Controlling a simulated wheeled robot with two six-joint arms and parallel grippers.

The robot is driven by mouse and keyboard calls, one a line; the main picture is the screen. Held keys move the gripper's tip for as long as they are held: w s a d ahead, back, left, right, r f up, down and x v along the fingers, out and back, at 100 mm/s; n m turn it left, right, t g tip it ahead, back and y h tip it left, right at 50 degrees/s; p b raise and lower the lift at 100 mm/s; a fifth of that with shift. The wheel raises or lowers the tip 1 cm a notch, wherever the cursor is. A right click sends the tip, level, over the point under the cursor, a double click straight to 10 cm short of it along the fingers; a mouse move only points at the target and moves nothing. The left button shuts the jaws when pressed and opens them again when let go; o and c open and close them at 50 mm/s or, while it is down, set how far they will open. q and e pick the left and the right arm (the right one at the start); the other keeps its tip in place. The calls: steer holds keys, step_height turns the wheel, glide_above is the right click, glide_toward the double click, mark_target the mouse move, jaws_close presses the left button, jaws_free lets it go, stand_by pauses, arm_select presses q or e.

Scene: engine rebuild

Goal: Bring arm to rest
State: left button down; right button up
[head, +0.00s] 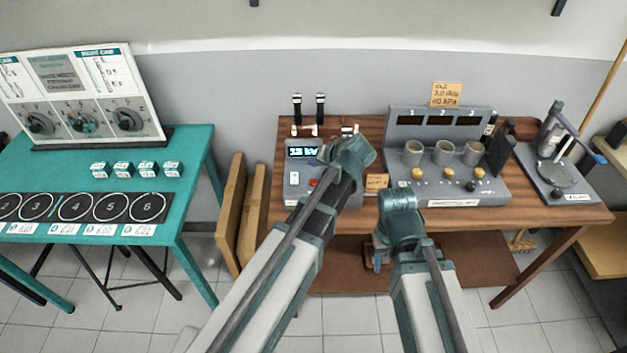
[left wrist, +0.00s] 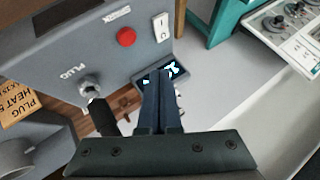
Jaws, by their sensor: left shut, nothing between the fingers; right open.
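My left arm (head: 303,228) reaches up over the wooden bench, its wrist (head: 350,160) beside a grey box with a lit display (head: 303,151). The wrist hides its fingers in the head view. In the left wrist view my left gripper (left wrist: 165,85) is shut and empty, its fingers in front of the grey box (left wrist: 75,60). A plug socket (left wrist: 90,86) with a dark plug or cable (left wrist: 102,117) is left of the fingers. My right arm (head: 420,275) is bent at the bench's front edge, and my right gripper (head: 378,250) hangs below the wrist, open and partly hidden.
The wooden bench (head: 555,215) also holds a grey unit with several cups (head: 445,190) and a lever stand (head: 555,150). A teal table (head: 195,150) with a dial panel stands left. Boards (head: 232,210) lean between them. Tiled floor (head: 350,315) shows below.

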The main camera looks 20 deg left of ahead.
stand_by(0.4)
arm_select(q)
steer(key=s+d+f+m+g+h, duration=0.1)
steer(key=s+d+f+g+h, duration=0.1)
steer(key=s+d, duration=0.2)
steer(key=s+d+f+m+g+h, duration=0.2)
steer(key=s+d+f, duration=0.1)
steer(key=s, duration=0.8)
steer(key=s+d+f+m+g+h+b, duration=0.1)
steer(key=s+d+f+m+h, duration=0.1)
steer(key=s+d, duration=0.3)
steer(key=s, duration=0.3)
steer(key=shift+d+f+g, duration=0.25)
steer(key=shift+f+g, duration=0.1)
steer(key=shift+g, duration=0.05)
